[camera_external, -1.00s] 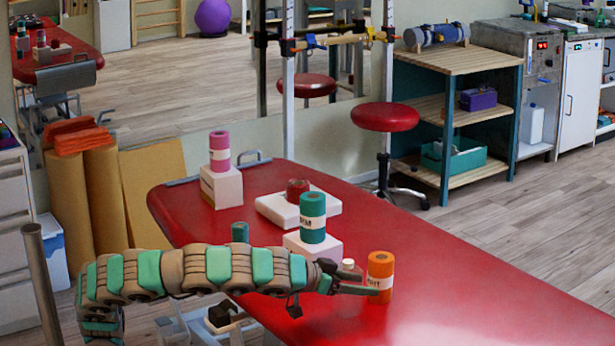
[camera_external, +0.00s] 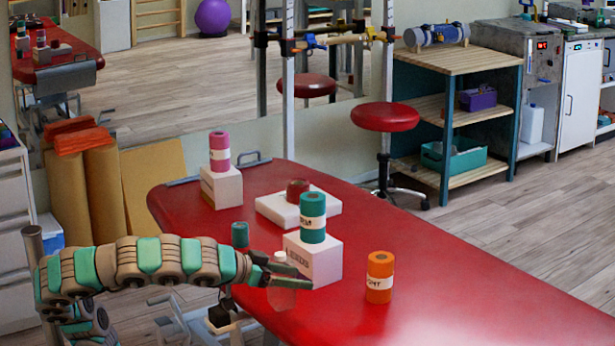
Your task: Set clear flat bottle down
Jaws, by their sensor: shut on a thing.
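My gripper (camera_external: 288,272) is at the near left side of the red treatment table (camera_external: 450,285), in front of a white box. It is shut on the clear flat bottle (camera_external: 284,298). The bottle's white cap (camera_external: 280,256) shows above the fingers, and its see-through body shows faintly below them. The bottle looks about upright. I cannot tell whether its bottom touches the table.
A teal roll (camera_external: 312,217) stands on the white box (camera_external: 320,262) close behind my gripper. An orange roll (camera_external: 380,277) stands to the right, a small dark teal roll (camera_external: 240,235) to the left. A pink roll (camera_external: 219,150) stands farther back. The table's right part is clear.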

